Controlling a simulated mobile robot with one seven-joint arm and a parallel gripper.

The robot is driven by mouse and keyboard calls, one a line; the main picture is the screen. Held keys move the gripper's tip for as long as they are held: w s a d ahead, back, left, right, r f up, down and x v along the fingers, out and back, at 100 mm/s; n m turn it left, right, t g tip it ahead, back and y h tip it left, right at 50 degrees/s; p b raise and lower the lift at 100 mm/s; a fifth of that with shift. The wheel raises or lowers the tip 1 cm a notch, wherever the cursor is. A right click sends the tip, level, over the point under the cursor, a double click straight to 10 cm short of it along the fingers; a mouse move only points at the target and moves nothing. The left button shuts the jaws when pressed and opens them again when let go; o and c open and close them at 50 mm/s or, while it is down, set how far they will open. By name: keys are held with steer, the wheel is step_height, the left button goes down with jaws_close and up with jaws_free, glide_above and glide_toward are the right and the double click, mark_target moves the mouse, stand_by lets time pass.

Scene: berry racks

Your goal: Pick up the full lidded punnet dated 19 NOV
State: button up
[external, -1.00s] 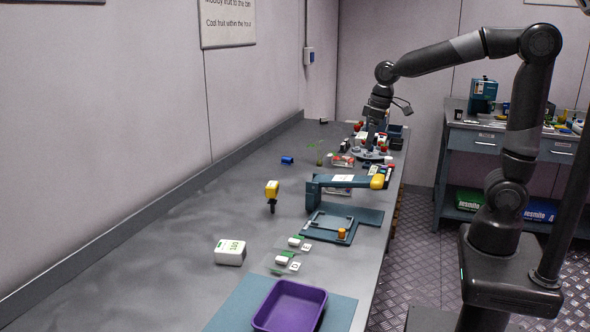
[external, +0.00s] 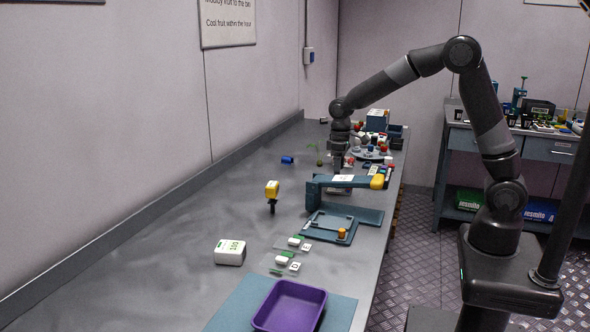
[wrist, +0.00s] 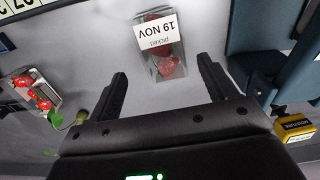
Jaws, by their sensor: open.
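The clear punnet (wrist: 165,67) with red berries shows at the top middle of the wrist view. Its white label (wrist: 156,32) reads "picked 19 NOV", upside down. My gripper (wrist: 162,68) is open, its two dark fingers apart, with the punnet between and just beyond the tips; no finger visibly touches it. In the external view my gripper (external: 339,166) points down over the bench behind the blue bridge-shaped stand, and the punnet is largely hidden there.
Another container with red berries (wrist: 38,92) lies left in the wrist view, a green stalk beside it. The blue stand (external: 318,190) and a yellow "moisture" device (wrist: 294,128) are on the right side. A purple tray (external: 290,289) sits at the bench front.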

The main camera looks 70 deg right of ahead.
steer(key=f, duration=0.5)
steer(key=shift+s+a+f, duration=0.25)
steer(key=shift+f, duration=0.05)
steer(key=c, duration=1.1)
